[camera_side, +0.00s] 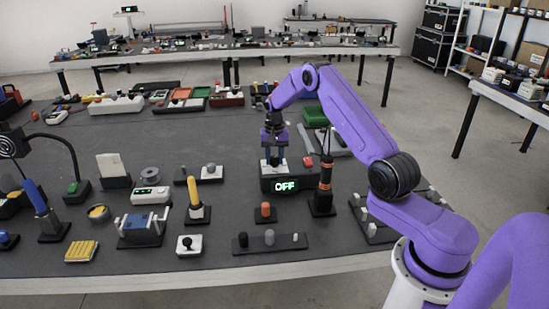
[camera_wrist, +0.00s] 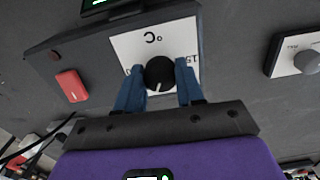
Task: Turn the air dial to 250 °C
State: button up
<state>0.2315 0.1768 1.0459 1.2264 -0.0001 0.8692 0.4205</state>
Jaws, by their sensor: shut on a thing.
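The station (camera_side: 285,184) is a dark box on the table with a green display reading OFF. In the side view my gripper (camera_side: 273,160) reaches straight down onto the station.
A red switch (camera_wrist: 72,86) is on the station beside the plate. A black and orange upright tool (camera_side: 325,185) stands close to its right. A yellow-handled device (camera_side: 198,195) and several small knobs stand in front and to the left. Bare table lies between them.

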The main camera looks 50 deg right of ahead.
aim_at(274, 158)
dwell(0.3)
jog(key=o, duration=1)
jog(key=shift+o, duration=0.2)
jog(key=shift+r, duration=0.1)
notch_tip(274, 158, up, 17)
jog(key=shift+r, duration=0.15)
